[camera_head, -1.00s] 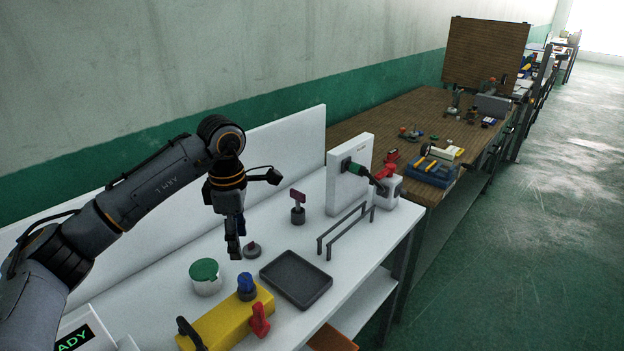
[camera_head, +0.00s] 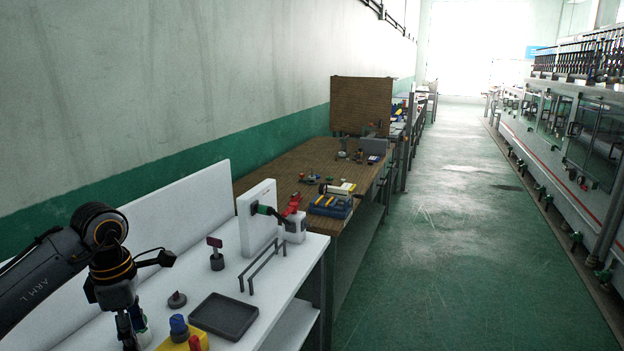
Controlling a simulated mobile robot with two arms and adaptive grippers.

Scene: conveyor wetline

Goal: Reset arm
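My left arm comes in from the left, and my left gripper (camera_head: 130,332) points down over the white bench (camera_head: 285,300) at the lower left. Its fingers are small and dark, and I cannot tell whether they are open or shut. It hangs just left of a yellow block (camera_head: 172,344) with a blue knob (camera_head: 179,328), above the bench. A white and green item shows partly behind the fingers. My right arm and gripper are out of view.
A wooden bench (camera_head: 285,170) with tools stands beyond. The green floor (camera_head: 440,250) in the aisle is clear; machines (camera_head: 585,140) line the right.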

